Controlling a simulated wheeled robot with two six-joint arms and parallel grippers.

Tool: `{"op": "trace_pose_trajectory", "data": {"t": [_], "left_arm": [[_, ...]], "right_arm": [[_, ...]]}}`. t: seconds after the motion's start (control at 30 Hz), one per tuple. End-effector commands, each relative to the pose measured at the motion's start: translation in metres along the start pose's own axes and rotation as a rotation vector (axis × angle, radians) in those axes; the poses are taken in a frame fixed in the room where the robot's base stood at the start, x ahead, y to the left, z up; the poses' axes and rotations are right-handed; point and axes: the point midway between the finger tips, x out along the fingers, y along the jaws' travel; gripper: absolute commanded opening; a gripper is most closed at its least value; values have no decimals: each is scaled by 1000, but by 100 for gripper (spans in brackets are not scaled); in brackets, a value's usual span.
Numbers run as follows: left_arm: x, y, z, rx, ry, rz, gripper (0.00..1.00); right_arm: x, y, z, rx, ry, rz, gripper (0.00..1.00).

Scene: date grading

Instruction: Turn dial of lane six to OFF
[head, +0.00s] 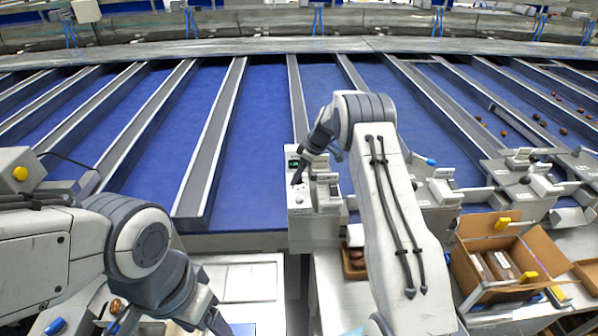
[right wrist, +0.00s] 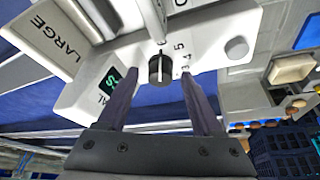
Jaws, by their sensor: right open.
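A white control box (head: 301,203) with a small green display stands at the near end of a lane, in the middle of the head view. In the right wrist view its panel carries a black dial (right wrist: 160,69) with a pale line, printed numbers beside it, and a plate reading LARGE (right wrist: 62,38). My right gripper (head: 297,178) is at this panel. Its two fingers (right wrist: 157,78) are open, one on each side of the dial, with gaps visible. My left gripper (head: 212,322) is low at the bottom edge, partly cut off; its jaws are unclear.
Blue lanes with grey dividers (head: 214,140) run behind the box. Similar control boxes (head: 436,188) stand to the right, above an open cardboard carton (head: 508,240). A small box of dates (head: 354,266) sits below, beside my right arm. Some dates (head: 504,134) lie on the right lanes.

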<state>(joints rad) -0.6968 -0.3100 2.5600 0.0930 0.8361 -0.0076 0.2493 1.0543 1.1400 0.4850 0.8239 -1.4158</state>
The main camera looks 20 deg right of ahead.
Motion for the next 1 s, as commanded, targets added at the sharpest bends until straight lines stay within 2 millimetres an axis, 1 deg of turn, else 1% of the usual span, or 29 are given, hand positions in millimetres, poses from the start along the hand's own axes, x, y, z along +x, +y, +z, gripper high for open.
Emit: {"op": "trace_pose_trajectory", "data": {"t": [0.13, 0.17, 0.2, 0.27, 0.3, 0.33, 0.53, 0.67, 0.87, 1.0], "left_arm": [[0, 0, 0, 0, 0, 0, 71], [0, 0, 0, 0, 0, 0, 71], [0, 0, 0, 0, 0, 0, 71], [0, 0, 0, 0, 0, 0, 71], [0, 0, 0, 0, 0, 0, 71], [0, 0, 0, 0, 0, 0, 71], [2, 0, 0, 0, 0, 0, 71], [7, 0, 0, 0, 0, 0, 71], [23, -2, 1, 1, 0, 0, 71], [36, -2, 2, -1, 0, 0, 71]], "right_arm": [[0, 0, 0, 0, 0, 0, 68], [0, 0, 0, 0, 0, 0, 56], [0, 0, 0, 0, 0, 0, 41], [0, 0, 0, 0, 0, 0, 18], [0, 0, 0, 0, 0, 0, 2], [0, 0, 0, 0, 0, 0, 0], [0, 0, 1, 7, -1, 3, 0], [1, 0, 1, 33, -1, 14, 0], [3, -1, 2, 127, -1, 54, 0], [3, -2, 2, 232, 0, 99, 0]]}}
